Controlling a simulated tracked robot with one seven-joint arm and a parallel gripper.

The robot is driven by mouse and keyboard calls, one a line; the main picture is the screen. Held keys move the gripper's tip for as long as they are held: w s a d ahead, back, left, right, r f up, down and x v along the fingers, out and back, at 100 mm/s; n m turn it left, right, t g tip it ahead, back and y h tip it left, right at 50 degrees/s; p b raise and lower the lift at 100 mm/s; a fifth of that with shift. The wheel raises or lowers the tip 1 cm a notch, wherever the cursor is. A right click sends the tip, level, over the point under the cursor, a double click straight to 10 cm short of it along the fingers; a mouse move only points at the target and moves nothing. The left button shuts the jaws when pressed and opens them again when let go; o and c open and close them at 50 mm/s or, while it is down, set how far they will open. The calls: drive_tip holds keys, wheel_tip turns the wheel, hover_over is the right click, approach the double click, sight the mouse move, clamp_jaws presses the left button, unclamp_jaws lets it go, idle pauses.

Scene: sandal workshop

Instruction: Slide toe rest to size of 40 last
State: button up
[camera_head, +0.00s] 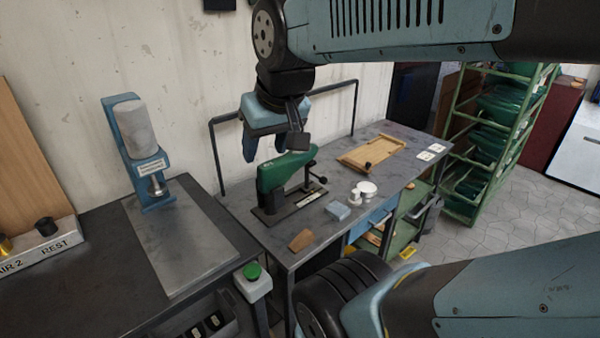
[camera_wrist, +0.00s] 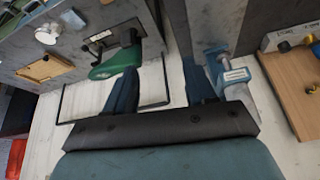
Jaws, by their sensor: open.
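A green shoe last (camera_head: 285,171) stands on a dark fixture on the grey workbench (camera_head: 230,205). The fixture's base plate (camera_head: 300,202) carries a light strip, probably a scale, along its front. A black post with a knobbed lever (camera_head: 313,175) stands at the right end of the last; I cannot tell for certain that it is the toe rest. My gripper (camera_head: 272,151) is open and empty, above and slightly behind the last, apart from it. In the wrist view the last (camera_wrist: 118,60) lies left of the gap between my fingers (camera_wrist: 160,70). Size marks are too small to read.
A blue press (camera_head: 138,150) stands on the left bench. A blue block (camera_head: 338,210), a brown block (camera_head: 300,240) and white round items (camera_head: 365,189) lie before the fixture. A wooden tray (camera_head: 372,153) is at the right. A dark rail (camera_head: 214,150) runs behind the bench.

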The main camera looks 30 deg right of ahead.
drive_tip(key=w+d+f+m+g+y, duration=0.2)
drive_tip(key=w+f+m+g+y, duration=0.3)
drive_tip(key=f, duration=0.5)
drive_tip(key=m+t+h, duration=0.3)
drive_tip(key=m+t, duration=1.5)
drive_tip(key=m, duration=0.9)
approach(317, 176)
drive_tip(key=w, duration=0.7)
drive_tip(key=w+a, duration=0.1)
drive_tip(key=w, duration=0.2)
drive_tip(key=shift+w, duration=0.2)
drive_tip(key=shift+c, duration=0.5)
clamp_jaws()
